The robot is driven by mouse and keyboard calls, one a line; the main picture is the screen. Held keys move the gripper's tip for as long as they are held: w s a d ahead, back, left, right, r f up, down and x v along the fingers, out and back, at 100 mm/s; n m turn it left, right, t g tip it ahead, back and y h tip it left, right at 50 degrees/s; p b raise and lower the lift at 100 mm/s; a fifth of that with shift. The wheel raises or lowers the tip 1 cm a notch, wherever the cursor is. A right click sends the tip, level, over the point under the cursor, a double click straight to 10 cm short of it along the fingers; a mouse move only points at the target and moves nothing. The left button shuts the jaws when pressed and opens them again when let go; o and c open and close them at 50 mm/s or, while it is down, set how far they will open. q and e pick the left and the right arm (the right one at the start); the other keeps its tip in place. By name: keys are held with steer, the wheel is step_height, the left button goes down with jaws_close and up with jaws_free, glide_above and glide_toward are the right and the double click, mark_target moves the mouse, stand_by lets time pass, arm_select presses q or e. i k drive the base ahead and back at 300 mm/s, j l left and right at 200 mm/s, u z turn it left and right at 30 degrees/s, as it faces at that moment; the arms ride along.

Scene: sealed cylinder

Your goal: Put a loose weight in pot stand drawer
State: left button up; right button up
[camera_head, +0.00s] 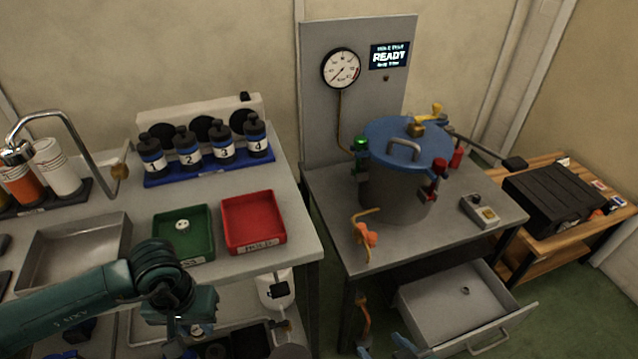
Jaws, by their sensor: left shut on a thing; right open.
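The pot stand drawer (420,311) is pulled open below the stand on the right. A small grey ring-like thing (465,291) lies on its floor; I cannot tell for sure if it is a weight. My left gripper (188,328) is at the lower left, in front of the green tray. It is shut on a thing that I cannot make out. My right gripper (386,350) shows only as blue fingertips at the bottom edge, left of the drawer front. It is open. A small pale round piece (182,225) lies in the green tray (183,247).
The pot (392,195) with a blue lid stands on the pot stand (330,192). A red tray (253,243), a metal tray (50,275) and numbered bottles (205,148) are on the left bench. A black case (555,197) sits at right. The drawer is mostly empty.

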mark_target(433, 320)
steer(key=l, duration=0.95)
steer(key=i+l, duration=0.15)
steer(key=l, duration=0.8)
steer(key=l+z, duration=0.1)
steer(key=l, duration=0.85)
steer(key=i, duration=0.05)
